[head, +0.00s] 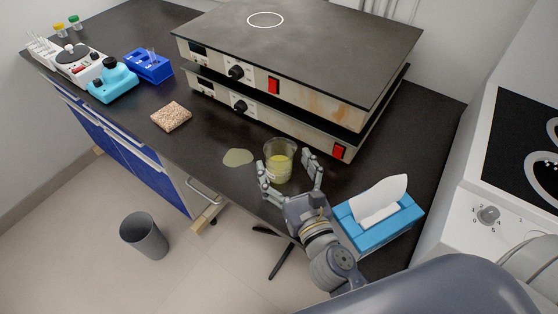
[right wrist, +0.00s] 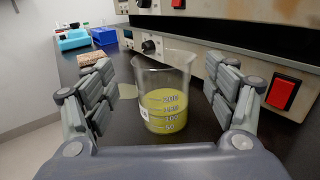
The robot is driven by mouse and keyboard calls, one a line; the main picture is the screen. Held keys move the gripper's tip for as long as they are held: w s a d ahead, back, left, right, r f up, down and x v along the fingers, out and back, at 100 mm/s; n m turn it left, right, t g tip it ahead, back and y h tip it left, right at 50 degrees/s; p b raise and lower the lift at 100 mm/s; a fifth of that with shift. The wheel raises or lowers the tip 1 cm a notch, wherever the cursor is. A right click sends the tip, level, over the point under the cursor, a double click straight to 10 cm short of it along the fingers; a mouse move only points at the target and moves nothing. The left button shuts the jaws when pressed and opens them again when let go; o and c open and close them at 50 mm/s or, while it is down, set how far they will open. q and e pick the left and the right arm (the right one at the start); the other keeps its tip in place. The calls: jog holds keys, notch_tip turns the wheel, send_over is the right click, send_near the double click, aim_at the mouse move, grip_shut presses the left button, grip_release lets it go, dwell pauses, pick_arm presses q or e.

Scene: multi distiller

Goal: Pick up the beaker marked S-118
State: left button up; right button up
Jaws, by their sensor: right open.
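A clear glass beaker (head: 279,160) with yellow-green liquid stands upright on the black bench, in front of the stacked hotplates. In the right wrist view the beaker (right wrist: 164,95) shows volume marks and part of a white label at its left side; no S-118 marking can be read. My right gripper (head: 290,178) is open, with one finger on each side of the beaker. In the right wrist view its fingers (right wrist: 160,100) show gaps to the glass on both sides. My left gripper is not in view.
A yellowish puddle (head: 238,157) lies left of the beaker, with a sponge (head: 171,117) beyond it. A blue tissue box (head: 379,218) stands close to the right. The hotplate stack (head: 290,75) rises behind. A bin (head: 144,236) stands on the floor.

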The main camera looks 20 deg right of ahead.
aim_at(274, 142)
jog(key=w+p, duration=0.1)
jog(key=w, duration=0.3)
jog(key=shift+w, duration=0.35)
jog(key=c, duration=1.3)
